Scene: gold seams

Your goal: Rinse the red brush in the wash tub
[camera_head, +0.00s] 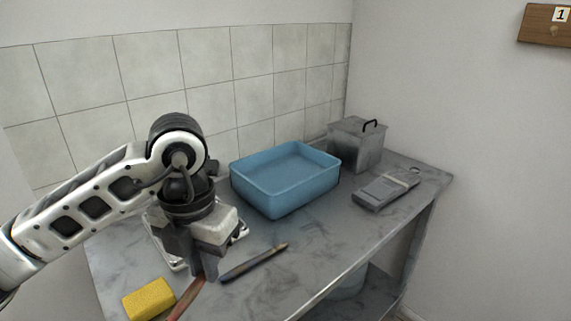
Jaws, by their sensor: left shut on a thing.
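The blue wash tub (262,195) stands on the grey worktop against the tiled wall, with what looks like water inside. My left gripper (204,278) points down over the front left of the worktop, left of and in front of the tub. It is shut on a thin reddish handle, which I take for the red brush (188,298). The brush slants down to the lower left and runs out of the picture at the bottom edge, so its far end is hidden. My right gripper does not show.
A dark brush (254,262) lies on the worktop (330,232) just right of my left gripper. A yellow sponge (149,299) lies at the front left. A grey metal box with a black handle (357,145) and a flat grey tool (385,190) are right of the tub.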

